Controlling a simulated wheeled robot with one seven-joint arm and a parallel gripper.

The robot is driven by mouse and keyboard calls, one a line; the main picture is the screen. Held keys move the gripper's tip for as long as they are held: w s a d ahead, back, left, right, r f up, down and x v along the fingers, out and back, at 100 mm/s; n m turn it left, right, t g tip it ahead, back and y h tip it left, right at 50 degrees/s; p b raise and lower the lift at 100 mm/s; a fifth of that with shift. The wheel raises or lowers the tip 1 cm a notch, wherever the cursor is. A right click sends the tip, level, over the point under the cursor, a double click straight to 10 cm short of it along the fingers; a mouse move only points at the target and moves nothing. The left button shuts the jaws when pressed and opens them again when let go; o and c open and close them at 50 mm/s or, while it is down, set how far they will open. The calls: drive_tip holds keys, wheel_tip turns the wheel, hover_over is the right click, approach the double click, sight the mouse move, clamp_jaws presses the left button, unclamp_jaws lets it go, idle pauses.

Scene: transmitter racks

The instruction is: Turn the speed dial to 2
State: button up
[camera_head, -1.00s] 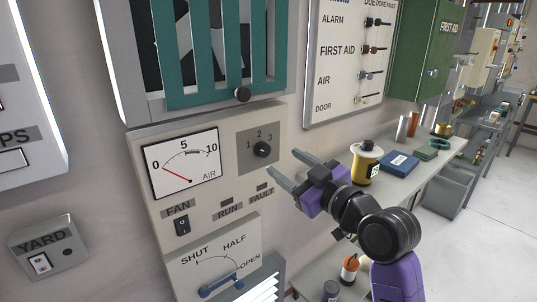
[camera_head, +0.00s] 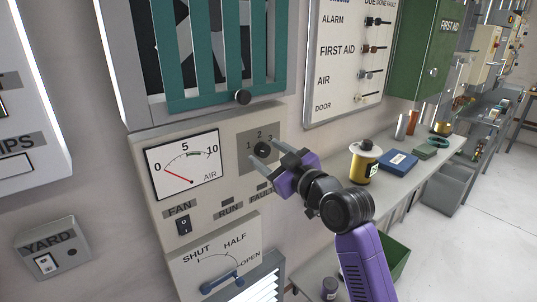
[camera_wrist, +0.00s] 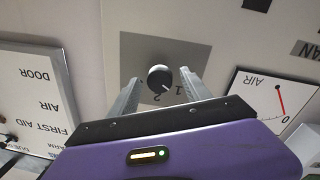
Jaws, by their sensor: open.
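The speed dial (camera_head: 261,149) is a small black round knob on a grey plate with the marks 1, 2 and 3, on the beige fan panel (camera_head: 220,210). My gripper (camera_head: 263,163) is open, its two grey fingers pointing at the dial from the right and front. In the wrist view the dial (camera_wrist: 160,77) sits between the open fingers (camera_wrist: 160,90), just beyond their tips, and looks untouched. The view is upside down there; the marks 1 and 2 show, and the 3 is not visible. A pale line on the knob points toward the lower right, near the 1.
An air gauge (camera_head: 184,167) and a black FAN switch (camera_head: 184,225) are left of the dial. A blue lever (camera_head: 222,282) is below.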

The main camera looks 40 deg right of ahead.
clamp_jaws()
drive_tip(key=shift+m, duration=0.3)
drive_tip(key=m+p, duration=0.2)
drive_tip(key=shift+r+m, duration=0.15)
drive_tip(key=shift+m, duration=0.25)
drive_tip(key=m+p, duration=0.2)
drive_tip(key=shift+m, duration=0.4)
drive_tip(key=m+p, duration=0.1)
drive_tip(key=m, duration=0.1)
drive_tip(key=m+p, duration=0.2)
drive_tip(key=m, duration=0.1)
drive_tip(key=shift+g+y+p, duration=0.3)
